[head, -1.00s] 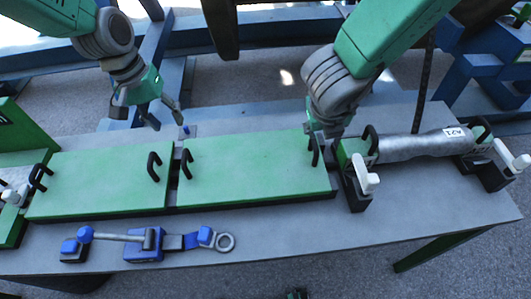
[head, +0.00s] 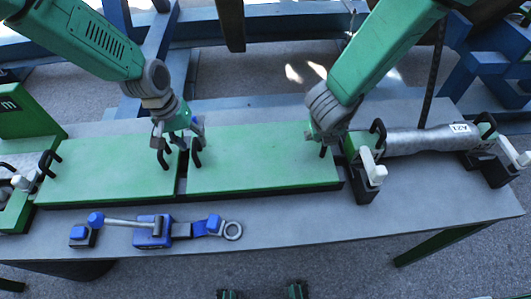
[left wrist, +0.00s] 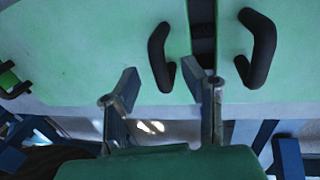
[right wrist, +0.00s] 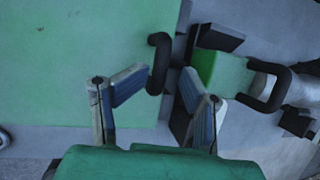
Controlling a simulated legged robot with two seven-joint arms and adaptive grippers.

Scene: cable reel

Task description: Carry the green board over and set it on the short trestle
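Two green boards lie side by side on a grey table: a left one (head: 105,172) and a right one (head: 262,165), with black handles on top. My left gripper (head: 172,145) is low over the gap between them. In the left wrist view its open fingers (left wrist: 166,95) are spread near a black handle (left wrist: 160,57). My right gripper (head: 326,142) is over the right board's right end. In the right wrist view its open fingers (right wrist: 157,88) are either side of that board's end handle (right wrist: 160,62). I cannot tell which support is the short trestle.
A grey cylinder (head: 418,141) in clamps lies right of the boards. A blue tool with a ring end (head: 152,230) lies along the table's front. Blue frames (head: 490,70) stand behind. Another green piece (head: 25,115) stands at the left edge.

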